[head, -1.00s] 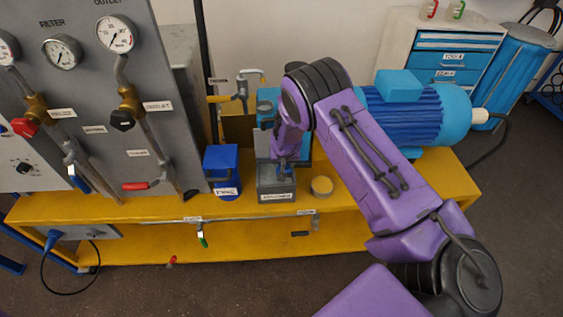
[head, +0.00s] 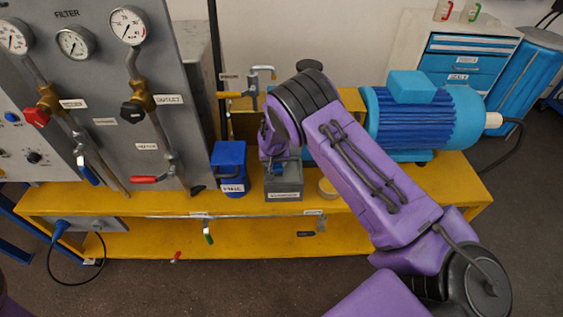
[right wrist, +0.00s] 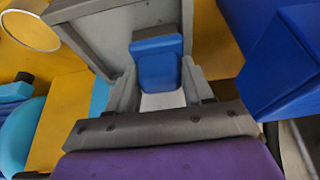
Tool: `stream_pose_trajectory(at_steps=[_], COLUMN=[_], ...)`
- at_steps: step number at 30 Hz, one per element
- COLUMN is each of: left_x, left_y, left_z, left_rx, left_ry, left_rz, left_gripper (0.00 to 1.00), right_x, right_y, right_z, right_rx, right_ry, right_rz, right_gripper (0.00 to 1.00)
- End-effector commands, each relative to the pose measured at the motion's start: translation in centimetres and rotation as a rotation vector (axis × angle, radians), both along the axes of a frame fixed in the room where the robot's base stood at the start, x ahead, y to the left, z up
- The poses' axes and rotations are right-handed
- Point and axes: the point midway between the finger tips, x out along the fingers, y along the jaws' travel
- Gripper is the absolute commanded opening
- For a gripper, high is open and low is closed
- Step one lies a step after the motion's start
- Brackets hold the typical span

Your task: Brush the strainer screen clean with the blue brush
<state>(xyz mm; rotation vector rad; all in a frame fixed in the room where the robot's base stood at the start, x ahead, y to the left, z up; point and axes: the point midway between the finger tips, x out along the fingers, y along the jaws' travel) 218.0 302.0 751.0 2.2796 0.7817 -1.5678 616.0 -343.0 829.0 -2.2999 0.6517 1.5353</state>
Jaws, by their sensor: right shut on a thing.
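My right gripper (head: 277,166) is over the grey labelled box (head: 284,184) on the yellow bench. In the right wrist view its two fingers (right wrist: 161,82) are shut on a blue block-shaped piece, which I take to be the handle of the blue brush (right wrist: 159,66). I cannot make out the strainer screen; the gripper and arm cover part of the box. My left gripper is not in view.
A blue labelled bin (head: 230,170) stands just left of the grey box. A small round yellow-topped item (head: 327,189) is to its right, partly behind my arm. The gauge panel (head: 105,100) is at left, a blue motor (head: 425,115) at right. The bench front (head: 150,205) is mostly clear.

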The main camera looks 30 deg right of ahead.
Motion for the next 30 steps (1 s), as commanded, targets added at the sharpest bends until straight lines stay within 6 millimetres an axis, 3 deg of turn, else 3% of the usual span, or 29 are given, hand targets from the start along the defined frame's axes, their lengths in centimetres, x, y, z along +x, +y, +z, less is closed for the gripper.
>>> stream_pose_trajectory(at_steps=[8, 16, 30], left_x=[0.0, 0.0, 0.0], left_y=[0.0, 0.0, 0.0], left_z=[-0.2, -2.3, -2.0], left_rx=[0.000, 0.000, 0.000], left_ry=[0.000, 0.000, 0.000], left_rz=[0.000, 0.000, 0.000], left_gripper=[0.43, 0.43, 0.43], right_x=[0.1, 2.4, 2.4], right_y=[0.0, -1.6, -2.4], right_z=[-0.2, -0.2, 0.2], right_rx=[0.001, 0.000, 0.000], right_ry=[0.003, 0.000, 0.001], right_rz=[0.000, -0.001, -0.002], right_gripper=[0.27, 0.27, 0.27])
